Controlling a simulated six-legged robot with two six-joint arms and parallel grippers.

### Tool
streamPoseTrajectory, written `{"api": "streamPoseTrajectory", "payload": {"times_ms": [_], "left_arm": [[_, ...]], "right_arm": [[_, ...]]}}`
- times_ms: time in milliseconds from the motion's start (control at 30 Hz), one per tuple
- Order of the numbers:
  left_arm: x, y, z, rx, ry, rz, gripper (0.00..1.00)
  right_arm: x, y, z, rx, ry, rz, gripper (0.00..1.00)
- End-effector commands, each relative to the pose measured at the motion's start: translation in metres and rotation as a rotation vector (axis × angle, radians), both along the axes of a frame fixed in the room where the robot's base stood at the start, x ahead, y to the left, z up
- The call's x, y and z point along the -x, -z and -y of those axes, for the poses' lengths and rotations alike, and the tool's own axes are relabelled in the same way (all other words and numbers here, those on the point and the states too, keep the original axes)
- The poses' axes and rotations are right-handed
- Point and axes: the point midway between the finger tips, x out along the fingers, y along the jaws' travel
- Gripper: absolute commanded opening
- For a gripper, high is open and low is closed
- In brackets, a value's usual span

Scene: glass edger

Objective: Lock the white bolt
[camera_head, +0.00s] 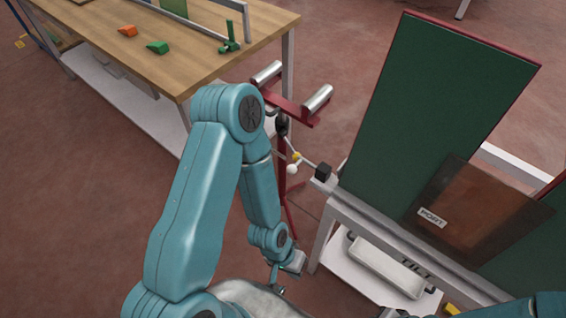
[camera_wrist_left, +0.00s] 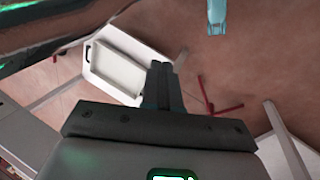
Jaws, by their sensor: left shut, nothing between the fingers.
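A small white ball knob (camera_head: 292,168), which looks like the white bolt's handle, hangs beside a thin rod with a yellow collar (camera_head: 296,157). The rod runs to a black block (camera_head: 323,171) at the left corner of the grey machine frame. Whether the bolt is locked cannot be told. My left gripper (camera_head: 276,281) is low in front of the frame, below and apart from the knob. Its fingers also show in the left wrist view (camera_wrist_left: 160,84), shut and empty. The bolt is not clear in the left wrist view. My right gripper cannot be made out.
A dark green panel (camera_head: 430,100) and a brown plate (camera_head: 475,212) lean on the frame. A red stand with metal rollers (camera_head: 318,98) is close behind the knob. A wooden table (camera_head: 190,50) holds orange and green wedges. A white tray (camera_wrist_left: 118,68) is under the frame.

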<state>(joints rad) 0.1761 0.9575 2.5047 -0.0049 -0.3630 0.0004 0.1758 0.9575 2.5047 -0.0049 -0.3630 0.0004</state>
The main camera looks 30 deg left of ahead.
Motion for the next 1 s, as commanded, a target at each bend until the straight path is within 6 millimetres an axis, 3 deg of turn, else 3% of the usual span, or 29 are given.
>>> {"api": "streamPoseTrajectory", "payload": {"times_ms": [167,267,367,433,533,600,700,833,1000], "left_arm": [[0.000,0.000,0.000,0.000,0.000,0.000,0.00],[-0.013,0.003,-0.011,-0.010,-0.008,0.011,0.00],[-0.049,0.003,-0.051,-0.032,-0.026,0.038,0.00],[-0.081,-0.008,-0.093,-0.032,-0.037,0.068,0.00],[-0.117,-0.046,-0.157,0.005,-0.043,0.146,0.00],[-0.132,-0.082,-0.196,0.039,-0.029,0.230,0.00],[-0.140,-0.138,-0.237,0.073,0.014,0.364,0.00],[-0.138,-0.188,-0.262,0.089,0.071,0.490,0.00],[-0.136,-0.207,-0.267,0.096,0.098,0.530,0.00]], "right_arm": [[0.000,0.000,0.000,0.000,0.000,0.000,0.00],[0.000,0.006,0.000,0.000,0.000,0.000,0.00],[0.000,0.023,0.000,0.000,0.000,0.000,0.00],[0.000,0.038,0.000,0.000,0.000,0.000,0.00],[0.000,0.058,0.000,0.000,0.000,0.000,0.00],[0.000,0.069,0.000,0.000,0.000,0.000,0.00],[0.000,0.081,0.000,0.000,0.000,0.000,0.00],[0.000,0.088,0.000,0.000,0.000,0.000,0.00],[0.000,0.087,0.000,0.000,0.000,0.000,0.00]]}}
